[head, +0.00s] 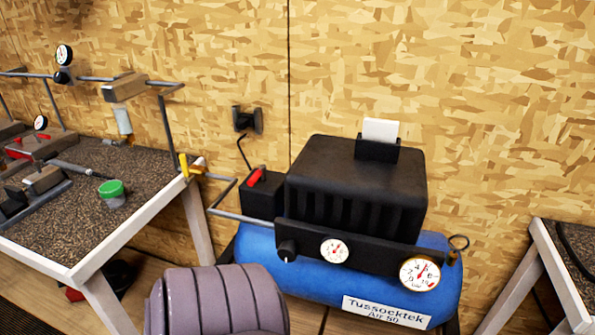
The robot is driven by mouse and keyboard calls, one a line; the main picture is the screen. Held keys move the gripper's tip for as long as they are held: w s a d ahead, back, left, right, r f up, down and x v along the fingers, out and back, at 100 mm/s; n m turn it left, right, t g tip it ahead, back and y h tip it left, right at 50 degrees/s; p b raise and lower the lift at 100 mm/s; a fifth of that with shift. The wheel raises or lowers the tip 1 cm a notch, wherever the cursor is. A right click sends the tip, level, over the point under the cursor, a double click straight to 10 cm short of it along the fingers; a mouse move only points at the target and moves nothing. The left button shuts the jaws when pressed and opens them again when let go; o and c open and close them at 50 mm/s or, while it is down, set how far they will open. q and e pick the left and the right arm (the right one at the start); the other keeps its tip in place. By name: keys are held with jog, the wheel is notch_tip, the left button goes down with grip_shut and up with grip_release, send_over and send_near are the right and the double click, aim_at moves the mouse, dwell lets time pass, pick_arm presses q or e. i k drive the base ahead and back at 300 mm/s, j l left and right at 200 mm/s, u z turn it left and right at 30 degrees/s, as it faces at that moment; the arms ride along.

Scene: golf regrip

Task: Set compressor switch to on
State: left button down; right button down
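The compressor has a blue tank (312,279) labelled "Tussocktek Air 50" and a black ribbed housing (350,185) on top. At its left is a small black box (262,197) with a red switch lever (256,177), tilted with its upper end to the right. I cannot tell from its tilt whether it is on or off. A black panel on the front carries a small gauge (334,250), a larger gauge (420,274) and a black knob (287,250). Neither of my grippers is in view.
A workbench (128,225) with tools and a green-lidded jar (112,193) stands at left. A yellow-handled valve (186,166) on a pipe is near its corner. Another table (553,270) is at right. A ribbed mauve-grey shape, unclear to me, fills the bottom foreground.

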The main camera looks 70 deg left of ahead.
aim_at(262, 172)
jog(key=u, duration=2.4)
